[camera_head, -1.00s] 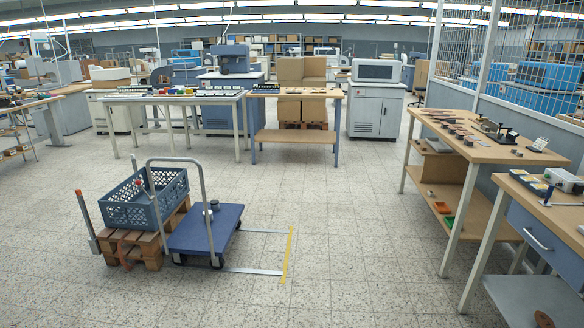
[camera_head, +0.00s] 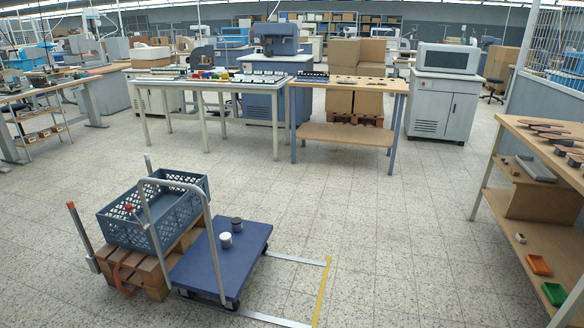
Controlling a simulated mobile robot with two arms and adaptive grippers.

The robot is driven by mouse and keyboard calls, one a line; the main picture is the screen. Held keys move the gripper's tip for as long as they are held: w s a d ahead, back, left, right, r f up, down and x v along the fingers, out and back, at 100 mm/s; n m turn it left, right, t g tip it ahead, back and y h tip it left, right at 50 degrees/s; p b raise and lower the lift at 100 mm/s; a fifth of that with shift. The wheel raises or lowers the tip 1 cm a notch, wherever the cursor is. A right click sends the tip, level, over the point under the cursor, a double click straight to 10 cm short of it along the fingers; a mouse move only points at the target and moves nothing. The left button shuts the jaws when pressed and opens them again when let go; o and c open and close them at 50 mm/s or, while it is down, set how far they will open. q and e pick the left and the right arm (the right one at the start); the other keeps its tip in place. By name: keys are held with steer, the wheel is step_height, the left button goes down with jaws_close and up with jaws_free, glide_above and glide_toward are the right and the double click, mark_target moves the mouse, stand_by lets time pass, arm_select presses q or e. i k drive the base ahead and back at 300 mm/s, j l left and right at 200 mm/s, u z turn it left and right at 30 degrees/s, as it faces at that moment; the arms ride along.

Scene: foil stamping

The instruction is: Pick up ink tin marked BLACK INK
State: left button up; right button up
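Two small tins stand upright on the blue platform trolley (camera_head: 245,262) in the head view. One is a dark tin (camera_head: 236,225); the other is a light grey or white tin (camera_head: 225,240) just in front and to its left. They are close together, and I cannot read any label at this distance. Several small black, yellow, red and green items (camera_head: 207,74) sit on the white-legged table at the back; they are too small to identify. Neither of my grippers is in view.
A blue-grey crate (camera_head: 116,229) stands on a wooden pallet left of the trolley. The trolley's tall handle (camera_head: 210,235) rises between crate and tins. Yellow tape (camera_head: 322,290) marks the floor. A workbench (camera_head: 509,123) stands at right. The floor (camera_head: 390,220) between is clear.

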mark_target(236, 221)
steer(key=i+u, duration=0.3)
steer(key=i, duration=0.35)
steer(key=i+l+u, duration=0.15)
steer(key=i+u, duration=0.2)
steer(key=i, duration=0.3)
steer(key=i+l, duration=0.25)
steer(key=i, duration=0.2)
steer(key=i+l+z, duration=0.1)
steer(key=i+l, duration=0.2)
steer(key=i, duration=0.15)
